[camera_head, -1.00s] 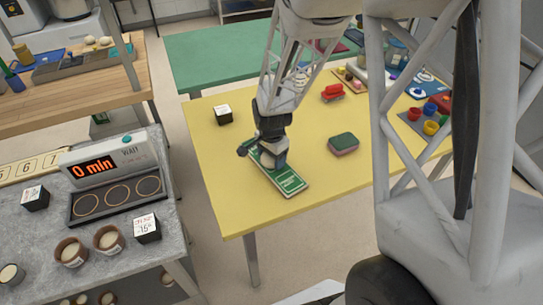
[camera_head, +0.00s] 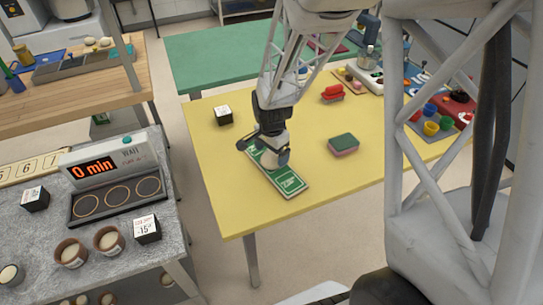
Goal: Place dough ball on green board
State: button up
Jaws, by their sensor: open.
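The green board (camera_head: 289,184), with white markings, lies on the yellow table near its left-front part. My gripper (camera_head: 264,158) is over the upper end of the board, pointing down and open. A pale rounded shape shows at the fingers, low over the board; I cannot tell whether it is a dough ball or part of my gripper. The fingers and wrist hide the board's far end. Pale dough is in brown cups (camera_head: 109,239) on the grey counter at left.
A green and pink sponge (camera_head: 343,145), a red object (camera_head: 332,93) and a white-and-black cube (camera_head: 223,115) stand on the yellow table (camera_head: 225,200). Coloured cups (camera_head: 431,127) are at right. A timer reading "0 min" (camera_head: 95,170) is on the grey counter.

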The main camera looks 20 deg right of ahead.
aim_at(272, 155)
notch_tip(272, 155, up, 9)
jog(key=shift+f, duration=0.2)
jog(key=shift+r, duration=0.4)
dwell(0.4)
jog(key=s+a+r+n+t, duration=0.1)
jog(key=s+a+r+n, duration=0.2)
jog(key=s+r+n, duration=0.3)
jog(key=s+a+r+n+t, duration=0.1)
jog(key=s+a+r+n, duration=0.2)
jog(key=s+r+n, duration=0.4)
jog(key=s+r, duration=0.2)
jog(key=s, duration=0.7)
jog(key=shift+a+r+t, duration=0.25)
jog(key=shift+t, duration=0.05)
